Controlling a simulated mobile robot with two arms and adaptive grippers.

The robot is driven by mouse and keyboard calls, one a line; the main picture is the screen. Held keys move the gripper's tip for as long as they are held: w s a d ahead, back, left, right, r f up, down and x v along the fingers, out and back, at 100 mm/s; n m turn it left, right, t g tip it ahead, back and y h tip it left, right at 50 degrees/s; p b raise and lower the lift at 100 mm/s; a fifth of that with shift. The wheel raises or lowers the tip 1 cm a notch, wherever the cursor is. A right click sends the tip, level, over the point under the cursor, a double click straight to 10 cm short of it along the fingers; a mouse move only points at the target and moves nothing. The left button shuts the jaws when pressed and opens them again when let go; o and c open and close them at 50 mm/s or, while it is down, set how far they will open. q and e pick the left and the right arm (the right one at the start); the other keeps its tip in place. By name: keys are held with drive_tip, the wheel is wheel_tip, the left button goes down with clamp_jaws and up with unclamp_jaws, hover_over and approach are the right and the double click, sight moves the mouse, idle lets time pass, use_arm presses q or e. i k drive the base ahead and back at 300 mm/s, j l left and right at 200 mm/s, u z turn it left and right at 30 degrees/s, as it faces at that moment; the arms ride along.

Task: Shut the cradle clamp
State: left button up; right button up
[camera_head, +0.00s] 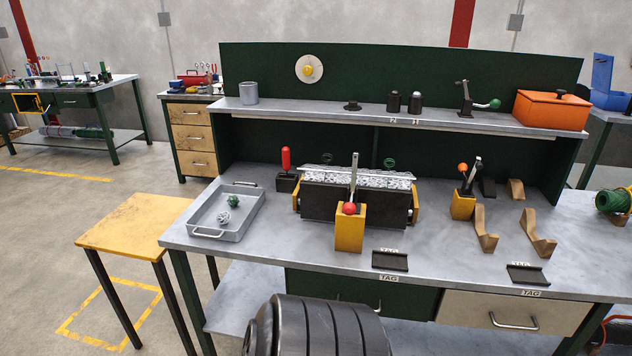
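A dark cradle (325,205) with yellow end pieces stands in the middle of the workbench, with silvery mesh (380,180) along its top. In front of it is a yellow block (349,236) with a red ball knob (349,208) and a pale metal bar (354,172) standing up behind the knob. I cannot tell whether this clamp is open or shut. A second, smaller yellow clamp (463,206) with an orange knob and a raised metal bar stands to the right of the cradle. Neither of my grippers is in view.
A grey tray (210,232) with two small balls lies left of the cradle. Wooden brackets (484,230) and dark tagged plates (390,262) lie to the right and front. A shelf (300,113) holds an orange box (551,110). A yellow-topped table (135,222) stands left.

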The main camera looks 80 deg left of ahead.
sight(349, 208)
drive_tip(key=u, duration=2.45)
